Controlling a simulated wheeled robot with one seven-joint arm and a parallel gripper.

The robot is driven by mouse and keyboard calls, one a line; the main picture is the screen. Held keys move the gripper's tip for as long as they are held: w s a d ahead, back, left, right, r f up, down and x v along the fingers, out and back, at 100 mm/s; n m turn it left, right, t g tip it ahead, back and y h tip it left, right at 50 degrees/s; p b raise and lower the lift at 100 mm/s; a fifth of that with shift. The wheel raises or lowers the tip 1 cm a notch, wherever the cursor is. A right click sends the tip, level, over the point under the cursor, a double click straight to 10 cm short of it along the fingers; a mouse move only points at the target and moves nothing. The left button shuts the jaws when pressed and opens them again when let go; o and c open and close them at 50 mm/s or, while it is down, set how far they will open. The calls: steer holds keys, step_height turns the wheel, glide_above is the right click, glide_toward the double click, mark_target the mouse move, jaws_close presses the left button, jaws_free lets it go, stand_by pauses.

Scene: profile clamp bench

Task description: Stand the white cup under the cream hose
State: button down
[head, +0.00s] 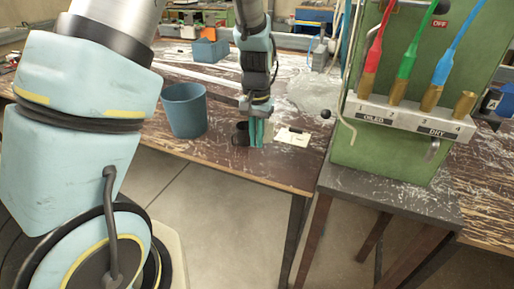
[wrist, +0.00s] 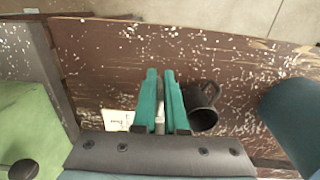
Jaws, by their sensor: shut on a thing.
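I see no white cup in either view; the only cup is a dark mug (head: 240,134), standing on the bench just left of my gripper (head: 256,133). In the wrist view the mug (wrist: 203,108) is right of my gripper (wrist: 160,92), beside the fingers. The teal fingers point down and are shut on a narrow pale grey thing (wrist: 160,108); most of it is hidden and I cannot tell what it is. The cream hose (head: 345,72) hangs down the left side of the green panel (head: 385,160).
A blue bin (head: 184,110) stands left of the mug. A white card (head: 293,137) lies right of my gripper. Red, green and blue hoses end in brass nozzles on a numbered rack (head: 410,118). The bench's front edge is close.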

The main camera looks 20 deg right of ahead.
mark_target(257, 163)
steer(key=shift+f+p, duration=0.5)
steer(key=shift+f, duration=2.05)
steer(key=shift+f, duration=0.2)
steer(key=c, duration=1)
jaws_free()
steer(key=shift+o, duration=0.2)
steer(key=shift+r, duration=0.1)
